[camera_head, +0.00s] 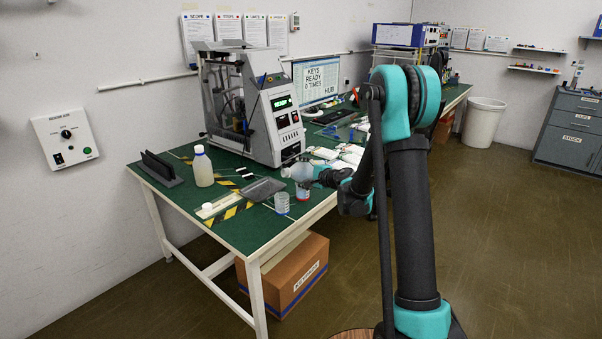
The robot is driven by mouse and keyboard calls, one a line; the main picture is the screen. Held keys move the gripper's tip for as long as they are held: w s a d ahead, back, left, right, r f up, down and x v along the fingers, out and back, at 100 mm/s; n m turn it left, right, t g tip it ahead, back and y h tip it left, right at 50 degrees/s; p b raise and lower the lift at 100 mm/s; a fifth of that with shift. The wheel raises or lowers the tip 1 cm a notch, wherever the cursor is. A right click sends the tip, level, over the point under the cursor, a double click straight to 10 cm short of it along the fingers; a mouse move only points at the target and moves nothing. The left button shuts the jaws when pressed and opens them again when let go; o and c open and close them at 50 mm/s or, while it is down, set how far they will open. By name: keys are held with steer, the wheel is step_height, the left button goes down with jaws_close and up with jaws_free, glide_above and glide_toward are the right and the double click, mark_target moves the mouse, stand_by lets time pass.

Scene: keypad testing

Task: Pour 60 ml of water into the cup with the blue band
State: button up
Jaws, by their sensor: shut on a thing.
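My gripper (315,175) reaches left over the front right part of the green table and is shut on a grey, rounded translucent container (302,171). A small cup with a reddish band (303,192) shows just below that container; I cannot tell whether the two touch. A small clear cup (282,203) stands upright to the left, near the table's front edge. It looks bluish, but its band is too small to make out clearly. The water level in the container and in the cups cannot be read.
A whitish bottle (203,168) stands on the green table (232,230) at the left, near a dark slotted stand (160,168). A grey tray (263,189) lies behind the clear cup. The large test machine (262,110) stands behind. A cardboard box (287,275) is under the table.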

steer(key=shift+f+n, duration=0.4)
steer(key=shift+f, duration=0.1)
stand_by(0.4)
steer(key=shift+r+n+h, duration=0.3)
steer(key=shift+r+n, duration=0.2)
steer(key=shift+r, duration=0.05)
stand_by(6.5)
